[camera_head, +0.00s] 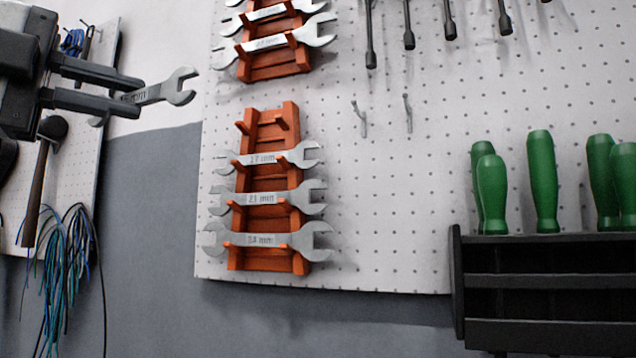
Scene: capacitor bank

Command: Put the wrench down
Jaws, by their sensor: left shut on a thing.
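My left gripper (135,94) comes in from the upper left and is shut on a grey wrench (178,88). The wrench's open jaw points to the right, and part of its handle is hidden by the fingers. The held wrench is left of the pegboard's edge, apart from the racks. An orange wrench rack (240,258) on the pegboard holds three wrenches (262,199), one above another. Its top pair of pegs (262,122) is empty. My right gripper is not in view.
A second orange rack (275,69) with wrenches hangs above. Two bare hooks (408,113) are right of the racks. A black holder (550,282) with green-handled tools (542,180) is at right. A hammer (40,180) and cables (62,265) hang at left.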

